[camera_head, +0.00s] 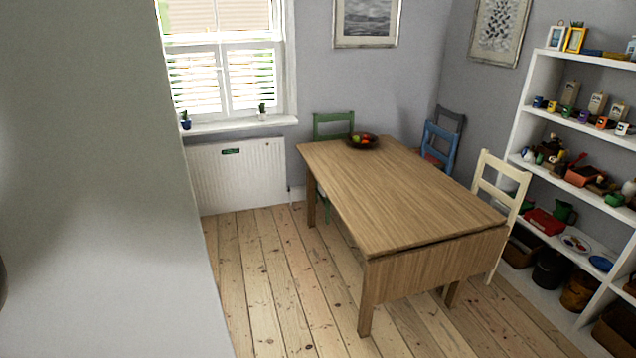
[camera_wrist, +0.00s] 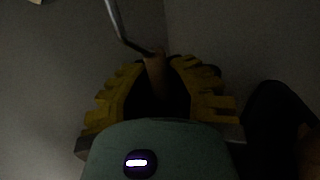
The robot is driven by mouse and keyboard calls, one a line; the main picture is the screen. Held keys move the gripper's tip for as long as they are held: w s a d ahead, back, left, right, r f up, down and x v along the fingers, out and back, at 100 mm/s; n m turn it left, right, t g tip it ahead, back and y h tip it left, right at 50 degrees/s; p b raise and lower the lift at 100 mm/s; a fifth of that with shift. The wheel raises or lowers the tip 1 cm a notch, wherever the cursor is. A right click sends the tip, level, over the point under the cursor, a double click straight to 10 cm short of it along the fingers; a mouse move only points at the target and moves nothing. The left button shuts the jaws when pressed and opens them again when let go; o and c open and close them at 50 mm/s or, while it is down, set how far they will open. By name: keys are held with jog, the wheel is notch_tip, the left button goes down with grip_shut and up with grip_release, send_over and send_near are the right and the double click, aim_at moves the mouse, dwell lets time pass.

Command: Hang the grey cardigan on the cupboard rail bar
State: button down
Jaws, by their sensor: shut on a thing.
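My gripper (camera_wrist: 158,68), with yellow ridged fingers, shows in the dark wrist view. It is shut on a brown wooden piece (camera_wrist: 155,72) that looks like part of a hanger. A thin bent metal rod (camera_wrist: 116,25) rises from it toward the upper left, like a hanger hook. A dark shape (camera_wrist: 275,110) at the right may be cloth or part of my arm; I cannot tell. No grey cardigan can be made out clearly. The cupboard rail bar is not visible in either view. The head view shows neither my gripper nor the cardigan.
A large plain pale surface (camera_head: 100,180) fills the left of the head view, very close. A wooden table (camera_head: 400,190) with several chairs stands beyond. White shelves (camera_head: 535,95) line the right. Bare floorboards (camera_head: 265,290) lie open between the pale surface and the table.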

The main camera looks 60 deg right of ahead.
jog(key=shift+r, duration=0.1)
jog(key=c, duration=0.9)
grip_release()
jog(key=shift+d, duration=0.1)
jog(key=d, duration=0.8)
jog(key=s+d, duration=0.1)
jog(key=d, duration=0.2)
jog(key=shift+d, duration=0.4)
